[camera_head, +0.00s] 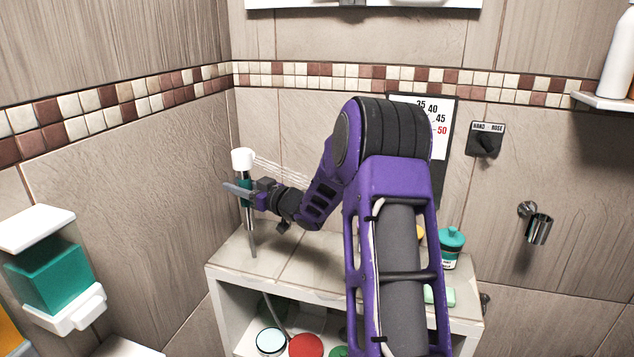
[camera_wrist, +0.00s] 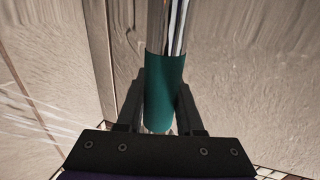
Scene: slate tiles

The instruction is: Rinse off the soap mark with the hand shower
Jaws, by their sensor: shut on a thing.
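The hand shower (camera_head: 243,160) has a white head, a teal grip and a chrome lower end, and stands upright above the left part of the ledge. Thin streaks of water run from its head to the right, toward the tiled wall and my arm. My gripper (camera_head: 245,191) is shut on the teal grip. In the wrist view, the fingers of my gripper (camera_wrist: 160,100) sit on either side of the teal grip of the hand shower (camera_wrist: 164,85). Water streaks show at that view's left edge. I cannot make out the soap mark; my arm hides part of the wall.
A tiled ledge (camera_head: 300,262) holds a teal bottle (camera_head: 452,248) and a green soap bar (camera_head: 440,296) at right. Coloured lids fill the shelf below. A dispenser (camera_head: 50,275) hangs at left. A knob (camera_head: 485,143) and chrome holder (camera_head: 538,228) are on the right wall.

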